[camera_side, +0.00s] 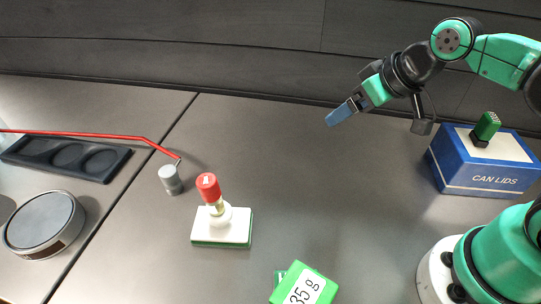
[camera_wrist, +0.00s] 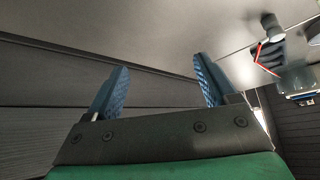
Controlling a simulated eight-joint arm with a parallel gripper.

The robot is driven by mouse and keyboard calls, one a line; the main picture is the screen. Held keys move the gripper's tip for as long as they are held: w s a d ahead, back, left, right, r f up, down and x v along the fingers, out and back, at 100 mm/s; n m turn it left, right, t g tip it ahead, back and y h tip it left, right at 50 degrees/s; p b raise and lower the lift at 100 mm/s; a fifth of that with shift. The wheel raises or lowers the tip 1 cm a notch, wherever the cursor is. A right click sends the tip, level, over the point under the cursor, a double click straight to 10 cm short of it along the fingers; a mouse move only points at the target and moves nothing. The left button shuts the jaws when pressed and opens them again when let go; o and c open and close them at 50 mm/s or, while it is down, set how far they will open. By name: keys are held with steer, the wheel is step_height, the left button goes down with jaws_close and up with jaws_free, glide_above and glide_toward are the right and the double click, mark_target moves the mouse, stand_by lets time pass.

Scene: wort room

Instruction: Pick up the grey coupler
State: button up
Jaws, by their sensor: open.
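The grey coupler (camera_side: 171,179) looks like a small grey cylinder on the table, left of centre in the side view. The end of a bent red rod (camera_side: 100,134) reaches its top; I cannot tell whether they touch. A grey cylinder that looks like the coupler (camera_wrist: 271,27) shows at the upper right of the wrist view. My gripper (camera_side: 335,117) is up and to the right of the coupler in the side view, well apart from it. In the wrist view its two blue fingers (camera_wrist: 160,62) are spread, with nothing between them.
A red-topped piece (camera_side: 208,188) stands on a white-and-green base (camera_side: 222,228) right of the coupler. A dark tray with round wells (camera_side: 65,157) and a round tin (camera_side: 45,222) lie left. A green "35 g" box (camera_side: 304,287) and a blue "CAN LIDS" box (camera_side: 484,165) are nearer me.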

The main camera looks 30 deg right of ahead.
steer(key=w+a+n+y, duration=0.3)
steer(key=w+a+n, duration=0.1)
steer(key=w+a, duration=0.2)
steer(key=n+g+y, duration=0.3)
steer(key=n+y, duration=0.3)
steer(key=n, duration=0.1)
glide_toward(169, 175)
steer(key=w+d, duration=0.3)
steer(key=a+f+n+y, duration=0.1)
steer(key=a+f, duration=0.1)
steer(key=a+f+n+g+y, duration=0.1)
steer(key=a+f+n+y, duration=0.1)
steer(key=a, duration=0.1)
steer(key=shift+w+f, duration=0.25)
steer(key=shift+f, duration=0.15)
steer(key=shift+a+f+n, duration=0.3)
steer(key=shift+a+f, duration=0.1)
steer(key=shift+a, duration=0.2)
steer(key=shift+x, duration=2.4)
steer(key=shift+r, duration=0.1)
steer(key=shift+c, duration=0.2)
jaws_close()
